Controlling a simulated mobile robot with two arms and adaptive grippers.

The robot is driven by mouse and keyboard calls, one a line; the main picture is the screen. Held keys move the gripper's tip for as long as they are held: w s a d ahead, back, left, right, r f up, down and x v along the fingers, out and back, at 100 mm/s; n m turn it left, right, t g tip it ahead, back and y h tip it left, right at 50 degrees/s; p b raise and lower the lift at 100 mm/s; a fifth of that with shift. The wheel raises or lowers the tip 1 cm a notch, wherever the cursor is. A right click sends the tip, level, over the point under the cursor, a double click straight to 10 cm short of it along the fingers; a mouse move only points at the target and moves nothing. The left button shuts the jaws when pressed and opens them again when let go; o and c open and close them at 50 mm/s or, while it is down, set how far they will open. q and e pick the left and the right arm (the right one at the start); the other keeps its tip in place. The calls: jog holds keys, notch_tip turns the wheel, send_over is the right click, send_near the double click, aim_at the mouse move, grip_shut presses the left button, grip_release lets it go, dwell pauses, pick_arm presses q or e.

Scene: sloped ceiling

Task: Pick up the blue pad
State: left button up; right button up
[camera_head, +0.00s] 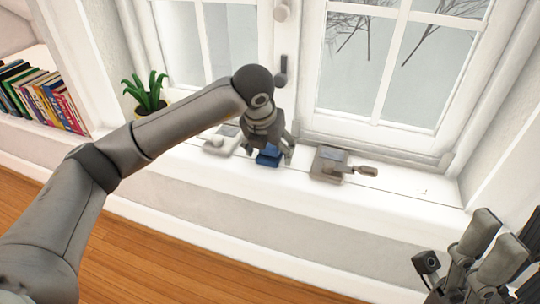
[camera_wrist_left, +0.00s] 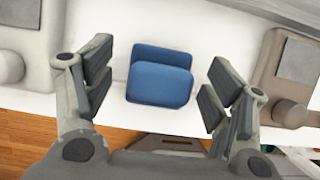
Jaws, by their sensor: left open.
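The blue pad (camera_head: 268,155) sits on the white window sill, partly hidden behind my left gripper in the head view. In the left wrist view the blue pad (camera_wrist_left: 160,76) lies between the two spread fingers, with white sill showing on both sides of it. My left gripper (camera_head: 270,146) is open above the pad, pointing down; its fingers also show in the left wrist view (camera_wrist_left: 158,90) and do not touch the pad. My right gripper (camera_head: 490,250) is at the lower right of the head view, away from the sill objects; its finger opening is unclear.
A white device (camera_head: 222,140) stands left of the pad, and a grey-brown device with a handle (camera_head: 330,163) stands right of it. A potted plant (camera_head: 147,95) and books (camera_head: 42,92) are further left. The window (camera_head: 380,60) rises behind. The sill's right part is clear.

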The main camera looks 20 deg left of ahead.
pick_arm(q)
jog(key=c, duration=0.9)
jog(key=shift+c, duration=0.2)
jog(key=shift+r, duration=0.2)
